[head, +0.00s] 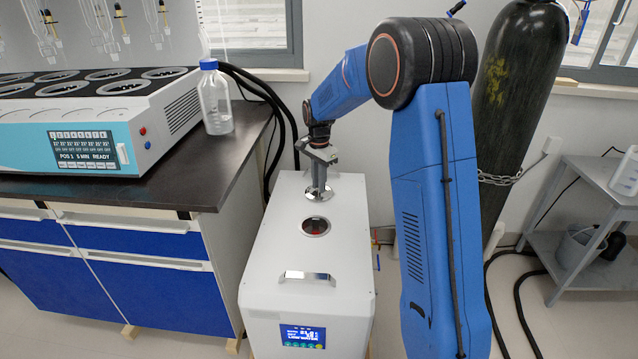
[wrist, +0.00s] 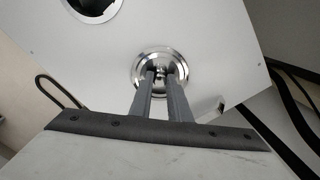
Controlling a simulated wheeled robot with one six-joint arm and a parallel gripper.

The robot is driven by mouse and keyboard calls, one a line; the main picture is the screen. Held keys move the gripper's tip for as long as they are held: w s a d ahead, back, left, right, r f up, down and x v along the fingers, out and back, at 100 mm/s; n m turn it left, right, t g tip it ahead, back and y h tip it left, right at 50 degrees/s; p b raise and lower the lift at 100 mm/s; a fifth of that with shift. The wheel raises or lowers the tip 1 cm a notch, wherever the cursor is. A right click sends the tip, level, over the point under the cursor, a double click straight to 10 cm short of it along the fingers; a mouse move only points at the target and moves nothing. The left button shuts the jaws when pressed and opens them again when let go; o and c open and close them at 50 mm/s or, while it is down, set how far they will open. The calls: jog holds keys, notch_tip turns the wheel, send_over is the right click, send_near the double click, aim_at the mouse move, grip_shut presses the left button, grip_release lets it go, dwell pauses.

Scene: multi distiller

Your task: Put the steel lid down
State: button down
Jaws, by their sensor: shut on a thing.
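The steel lid (head: 318,194) is a shiny round disc with a small knob, at the top of the white chiller box (head: 290,250) in the head view. In the wrist view the lid (wrist: 160,62) lies between my fingertips and the white top. My gripper (head: 317,186) points straight down and is shut on the lid's knob; its two fingers also show in the wrist view (wrist: 160,76). The lid is at or just above the top surface; I cannot tell whether it touches. The round opening (head: 315,227) in the box top is uncovered, nearer the camera than the lid.
A dark bench (head: 190,165) with a clear bottle (head: 215,100) stands left. A black gas cylinder (head: 515,90) and a grey cart (head: 585,200) stand right.

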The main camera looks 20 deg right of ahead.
jog(key=c, duration=1.7)
grip_release()
jog(key=shift+o, duration=0.2)
notch_tip(320, 180, up, 12)
jog(key=s+r+n+t, duration=0.1)
jog(key=s+r+n, duration=0.4)
jog(key=s, duration=0.8)
jog(key=s+f+n+t, duration=0.2)
jog(key=s+n, duration=0.2)
jog(key=s, duration=1.2)
jog(key=s+f+n+t, duration=0.1)
jog(key=s+f+n, duration=0.2)
jog(key=s, duration=1.4)
jog(key=shift+s+d+n+t, duration=0.2)
jog(key=shift+d+n+t, duration=0.2)
jog(key=shift+n, duration=0.4)
jog(key=shift+r, duration=0.1)
